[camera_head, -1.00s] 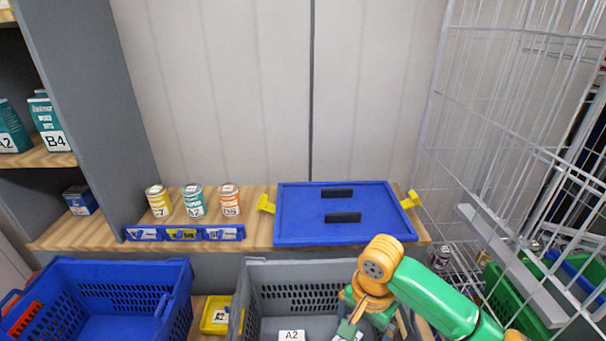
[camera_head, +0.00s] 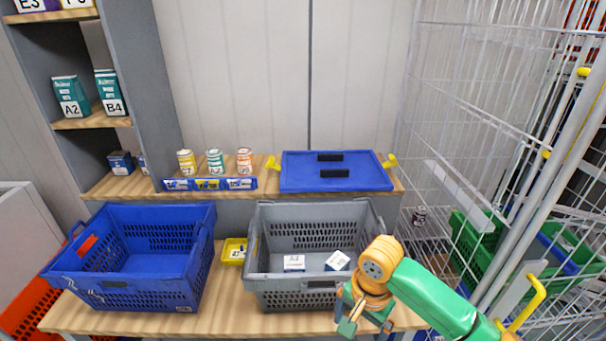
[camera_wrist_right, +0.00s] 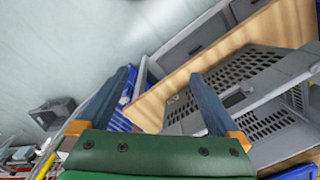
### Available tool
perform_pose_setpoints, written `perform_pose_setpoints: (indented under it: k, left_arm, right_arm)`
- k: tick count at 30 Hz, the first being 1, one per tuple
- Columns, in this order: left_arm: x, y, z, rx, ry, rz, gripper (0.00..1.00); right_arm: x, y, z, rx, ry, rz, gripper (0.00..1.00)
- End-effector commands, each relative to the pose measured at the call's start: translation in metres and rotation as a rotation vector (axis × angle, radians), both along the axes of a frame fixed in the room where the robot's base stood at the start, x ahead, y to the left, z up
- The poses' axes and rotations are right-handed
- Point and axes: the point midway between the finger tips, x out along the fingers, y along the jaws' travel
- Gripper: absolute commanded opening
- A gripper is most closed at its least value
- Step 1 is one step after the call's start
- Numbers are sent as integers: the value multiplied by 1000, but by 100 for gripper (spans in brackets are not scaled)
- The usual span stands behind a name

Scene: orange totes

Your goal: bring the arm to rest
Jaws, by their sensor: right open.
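My right gripper (camera_head: 366,326) is at the end of the green and orange arm, in front of the grey tote's near right corner in the head view. It points down past the table's front edge. In the right wrist view its two dark fingers (camera_wrist_right: 158,100) stand wide apart with nothing between them. The grey tote (camera_head: 262,282) stands on the wooden table and holds two white boxes, one at the left (camera_head: 294,263) and one tilted at the right (camera_head: 338,261). My left gripper is in no view.
A blue tote (camera_head: 100,290) stands on the table (camera_head: 240,325) at the left, with a small yellow bin (camera_head: 234,251) between the totes. Behind are a blue lid (camera_head: 335,172) and several cans (camera_head: 215,161). A wire cage (camera_head: 480,120) stands close on the right.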

Motion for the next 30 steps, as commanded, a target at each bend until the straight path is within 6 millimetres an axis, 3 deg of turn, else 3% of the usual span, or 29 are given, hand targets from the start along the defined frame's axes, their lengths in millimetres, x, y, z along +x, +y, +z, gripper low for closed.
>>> perform_pose_setpoints:
  k: [8, 11, 15, 19, 23, 24, 26, 27, 30]
  left_arm:
    - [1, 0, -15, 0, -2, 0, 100]
    - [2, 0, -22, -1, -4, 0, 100]
    - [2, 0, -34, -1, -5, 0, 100]
    - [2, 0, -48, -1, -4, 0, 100]
    - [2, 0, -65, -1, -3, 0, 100]
    - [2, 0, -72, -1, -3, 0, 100]
    - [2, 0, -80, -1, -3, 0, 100]
    - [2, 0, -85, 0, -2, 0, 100]
    - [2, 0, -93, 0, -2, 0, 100]
  right_arm:
    - [12, 11, -61, 100, -45, 47, 98]
    - [15, 11, -93, 131, -74, 73, 98]
    - [13, 5, -154, 155, -127, 123, 98]
    - [-6, -10, -224, 134, -174, 198, 98]
    - [-58, -36, -311, 63, -194, 333, 98]
    - [-84, -45, -340, 33, -191, 396, 98]
    - [-131, -59, -379, -12, -175, 508, 98]
    - [-163, -66, -399, -36, -160, 584, 98]
    - [-235, -77, -431, -71, -124, 759, 98]
